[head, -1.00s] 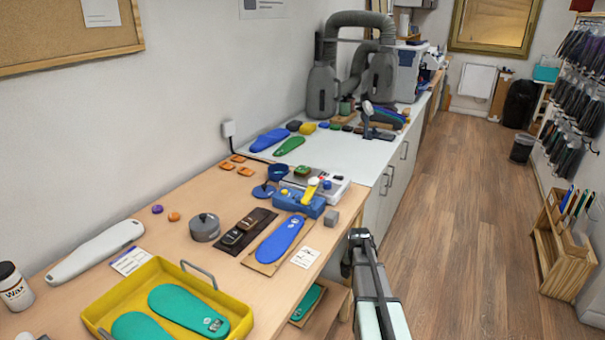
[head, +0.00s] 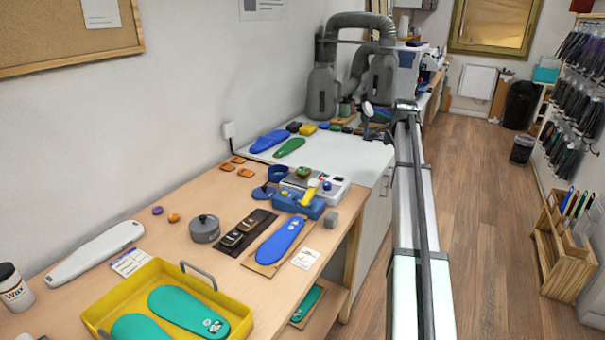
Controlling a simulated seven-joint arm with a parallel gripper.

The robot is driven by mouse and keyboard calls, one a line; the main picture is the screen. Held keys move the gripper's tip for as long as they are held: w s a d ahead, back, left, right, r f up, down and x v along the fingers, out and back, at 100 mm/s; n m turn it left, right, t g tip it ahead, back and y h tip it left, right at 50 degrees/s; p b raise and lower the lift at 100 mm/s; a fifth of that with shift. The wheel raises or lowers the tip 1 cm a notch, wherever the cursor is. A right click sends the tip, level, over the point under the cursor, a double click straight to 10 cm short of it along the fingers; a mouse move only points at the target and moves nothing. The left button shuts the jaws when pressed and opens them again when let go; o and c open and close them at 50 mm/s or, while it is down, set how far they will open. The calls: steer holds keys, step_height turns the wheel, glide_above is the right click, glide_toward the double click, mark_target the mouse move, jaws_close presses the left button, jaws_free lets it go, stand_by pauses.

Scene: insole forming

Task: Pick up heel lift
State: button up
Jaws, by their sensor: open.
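No piece can be told for certain as the heel lift. Small candidates are the dark brown pads (head: 231,239) on a dark mat at the middle of the bench, and several small orange pieces (head: 245,172) near the wall. My gripper (head: 405,104) is the small dark end of my arm, high at the right of the bench, in front of the far white counter's edge. It is open, apart from all these pieces, and seems to hold nothing. Its fingers are too small to make out clearly.
A yellow tray (head: 97,309) holds green insoles at the front.

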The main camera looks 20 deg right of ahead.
steer(key=w+a+r+m, duration=0.2)
steer(key=w+r, duration=0.1)
steer(key=m+g+y, duration=0.2)
steer(key=m+y, duration=0.4)
steer(key=m, duration=0.1)
glide_toward(303, 170)
steer(key=f, duration=0.1)
steer(key=a+f, duration=0.1)
steer(key=f, duration=0.1)
steer(key=shift+a, duration=0.3)
steer(key=shift+w+d+x, duration=0.1)
steer(key=shift+w+x, duration=0.05)
steer(key=shift+x, duration=1.15)
steer(key=shift+w+d+x, duration=0.1)
steer(key=shift+w+x, duration=0.05)
steer(key=shift+x, duration=1.2)
steer(key=shift+c, duration=0.3)
steer(key=c, duration=1.1)
